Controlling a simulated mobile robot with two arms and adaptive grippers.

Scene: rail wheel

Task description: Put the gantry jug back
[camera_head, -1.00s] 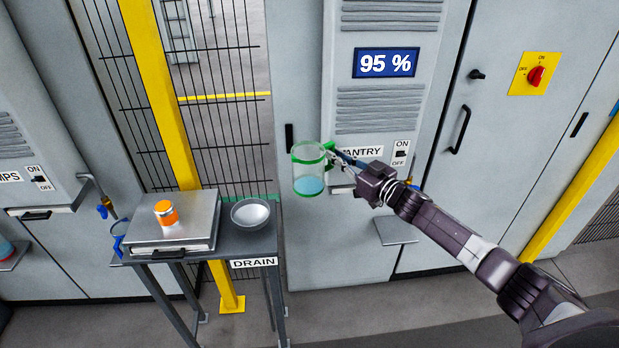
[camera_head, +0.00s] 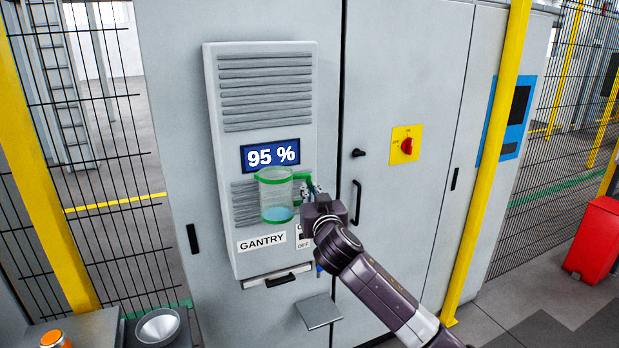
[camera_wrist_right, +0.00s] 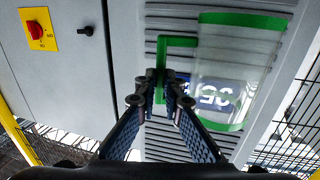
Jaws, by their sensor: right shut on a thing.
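A clear jug with green rims and a green handle (camera_head: 277,203) holds a little blue liquid and hangs upright in the air in front of the GANTRY unit (camera_head: 262,140). My right gripper (camera_head: 308,190) is shut on its handle, at the jug's right side. The right wrist view shows the fingers (camera_wrist_right: 167,95) closed around the green handle, with the jug body (camera_wrist_right: 235,75) to the right. Below the unit, a small grey shelf (camera_head: 318,311) sticks out from the cabinet and is empty. My left gripper is not in view.
The unit's display (camera_head: 271,155) reads 95 %. A red rotary switch (camera_head: 407,146) is on the cabinet door to the right. A steel bowl (camera_head: 158,327) and an orange-capped jar (camera_head: 54,340) stand at the lower left. A yellow post (camera_head: 485,165) stands to the right.

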